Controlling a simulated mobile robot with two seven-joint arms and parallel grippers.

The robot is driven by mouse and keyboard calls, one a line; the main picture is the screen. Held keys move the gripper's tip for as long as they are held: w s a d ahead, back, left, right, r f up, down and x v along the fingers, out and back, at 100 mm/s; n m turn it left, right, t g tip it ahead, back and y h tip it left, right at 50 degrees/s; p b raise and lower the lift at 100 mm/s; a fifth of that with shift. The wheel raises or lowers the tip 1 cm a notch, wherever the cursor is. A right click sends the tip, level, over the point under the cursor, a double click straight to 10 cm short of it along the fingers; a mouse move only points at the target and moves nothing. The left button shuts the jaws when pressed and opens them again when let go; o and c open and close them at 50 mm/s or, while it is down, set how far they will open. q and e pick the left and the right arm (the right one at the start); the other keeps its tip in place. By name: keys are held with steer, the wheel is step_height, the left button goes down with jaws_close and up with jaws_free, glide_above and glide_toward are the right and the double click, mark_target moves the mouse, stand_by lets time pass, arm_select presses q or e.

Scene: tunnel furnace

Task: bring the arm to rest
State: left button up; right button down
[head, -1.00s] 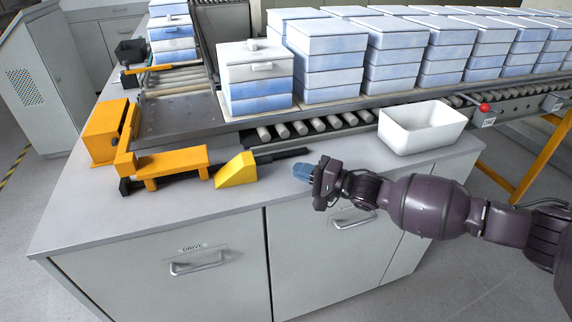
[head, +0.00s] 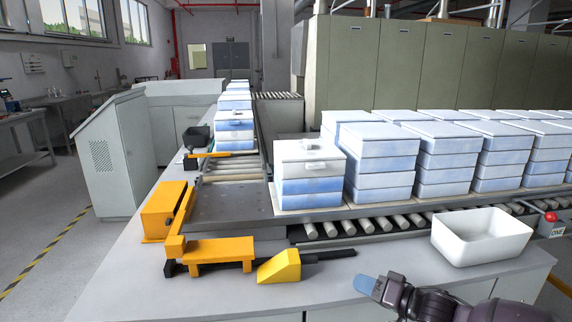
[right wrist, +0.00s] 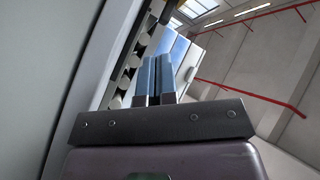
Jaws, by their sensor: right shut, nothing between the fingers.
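My right gripper (head: 366,284) is low in the head view, at the front edge of the grey bench, right of the yellow wedge. Its blue fingers are shut with nothing between them. They also show in the right wrist view (right wrist: 154,78), side by side, with rollers and a stack of boxes beyond. My right arm (head: 440,303) comes in from the lower right and is partly cut off by the frame edge. My left gripper is not in view.
A white bin (head: 482,240) stands on the bench to the right of my gripper. An orange pusher mechanism (head: 220,251) and a yellow wedge (head: 279,266) lie to the left. Stacked blue-white boxes (head: 310,178) stand on the roller line behind. A red knob (head: 551,217) is at far right.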

steer(key=a+n, duration=0.1)
steer(key=a+r+n, duration=0.1)
steer(key=n, duration=0.1)
steer(key=shift+w+r+n, duration=0.1)
steer(key=shift+r+n, duration=0.2)
steer(key=s+d+f+m+h, duration=0.1)
steer(key=s+d+f+h, duration=0.2)
steer(key=s+f, duration=0.4)
steer(key=s+d+f+h, duration=0.4)
steer(key=s+f, duration=0.3)
steer(key=s, duration=0.8)
steer(key=s+d+f+m+h, duration=0.1)
steer(key=s+d+f+h, duration=0.3)
steer(key=s+f, duration=0.3)
steer(key=s+h, duration=0.1)
steer(key=s, duration=0.3)
steer(key=shift+m+h, duration=0.3)
steer(key=shift+h, duration=0.1)
steer(key=shift+s+d, duration=0.1)
